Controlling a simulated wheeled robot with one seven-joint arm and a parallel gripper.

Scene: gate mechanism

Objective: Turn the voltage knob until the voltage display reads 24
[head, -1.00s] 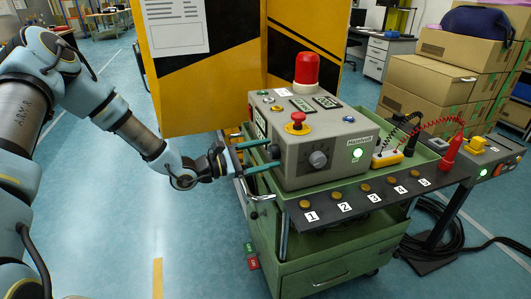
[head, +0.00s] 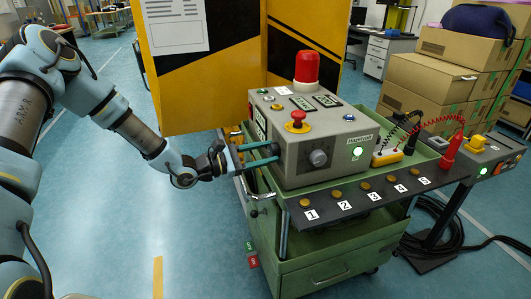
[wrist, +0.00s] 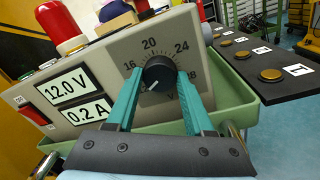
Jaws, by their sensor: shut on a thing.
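The black voltage knob (wrist: 159,73) is on the grey panel in the wrist view, with 16, 20, 24 and 28 printed around it. Its white mark points to the lower left; numbers there are hidden by my finger. The voltage display (wrist: 67,87) to its left reads 12.0 V. My gripper (wrist: 161,77) has its two teal fingers shut on the knob, one on each side. In the head view my gripper (head: 262,157) reaches the left face of the grey box (head: 340,150), and the knob is mostly hidden between the fingers.
A current display (wrist: 89,109) reads 0.2 A. The box stands on a green cart (head: 330,255). Its front face has another knob (head: 318,158); a red emergency button (head: 298,118) and a red lamp (head: 306,70) are on top. Floor left of the cart is clear.

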